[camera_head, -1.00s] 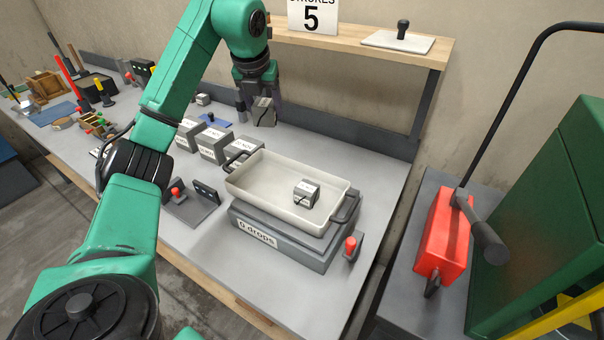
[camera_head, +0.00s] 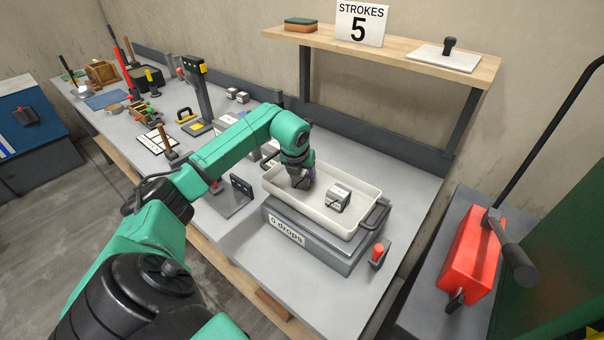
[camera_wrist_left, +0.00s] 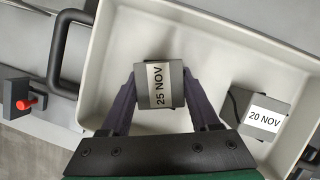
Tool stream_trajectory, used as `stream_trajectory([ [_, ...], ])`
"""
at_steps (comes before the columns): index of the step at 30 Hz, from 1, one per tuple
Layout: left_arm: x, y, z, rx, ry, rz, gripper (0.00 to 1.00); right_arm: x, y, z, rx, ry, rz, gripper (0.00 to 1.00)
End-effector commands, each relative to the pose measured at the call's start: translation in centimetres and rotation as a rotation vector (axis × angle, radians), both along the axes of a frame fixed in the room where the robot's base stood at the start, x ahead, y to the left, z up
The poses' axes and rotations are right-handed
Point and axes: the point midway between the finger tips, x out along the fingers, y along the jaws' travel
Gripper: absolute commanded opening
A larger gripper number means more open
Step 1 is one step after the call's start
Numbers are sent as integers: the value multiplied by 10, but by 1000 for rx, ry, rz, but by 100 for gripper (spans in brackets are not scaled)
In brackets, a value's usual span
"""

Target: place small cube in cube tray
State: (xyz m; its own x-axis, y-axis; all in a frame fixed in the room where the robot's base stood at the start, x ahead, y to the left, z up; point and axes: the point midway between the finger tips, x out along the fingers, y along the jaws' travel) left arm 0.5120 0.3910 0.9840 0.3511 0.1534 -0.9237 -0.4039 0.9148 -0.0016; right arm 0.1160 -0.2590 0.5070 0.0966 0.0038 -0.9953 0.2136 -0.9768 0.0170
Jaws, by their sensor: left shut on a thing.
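The cream cube tray (camera_head: 312,206) with dark handles sits on a grey stand labelled "0 drops". A grey cube labelled "20 NOV" (camera_head: 339,197) lies in its right part; it also shows in the left wrist view (camera_wrist_left: 264,119). My left gripper (camera_head: 300,182) points down over the left part of the tray. In the left wrist view its fingers are shut on a small grey cube labelled "25 NOV" (camera_wrist_left: 160,86). Whether this cube touches the tray floor I cannot tell. The arm hides much of it in the head view. My right gripper is out of view.
A red-knobbed lever (camera_head: 377,254) stands at the stand's right end. A dark upright plate (camera_head: 241,186) is left of the tray. Two small cubes (camera_head: 237,95) lie farther back. A shelf (camera_head: 400,54) spans the back. A red box (camera_head: 472,255) stands at right.

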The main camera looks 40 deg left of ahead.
Motion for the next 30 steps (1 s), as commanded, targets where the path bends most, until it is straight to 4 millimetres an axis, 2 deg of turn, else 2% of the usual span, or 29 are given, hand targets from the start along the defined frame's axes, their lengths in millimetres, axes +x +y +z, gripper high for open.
stream_trajectory([
  [3,0,0,-2,0,-1,0,0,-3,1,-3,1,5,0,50],
  [4,0,0,-2,0,1,-1,74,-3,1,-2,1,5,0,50],
  [5,0,0,-2,0,1,-1,85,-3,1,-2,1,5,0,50],
  [6,0,0,-1,0,1,-1,92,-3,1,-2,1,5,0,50],
  [17,-1,0,4,2,0,-1,92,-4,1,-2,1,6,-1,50],
  [20,-7,-2,18,4,-3,-2,92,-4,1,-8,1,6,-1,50],
  [27,-29,-13,79,4,-6,-2,92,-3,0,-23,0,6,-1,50],
  [30,-37,-16,99,2,-4,-1,92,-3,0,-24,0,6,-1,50],
])
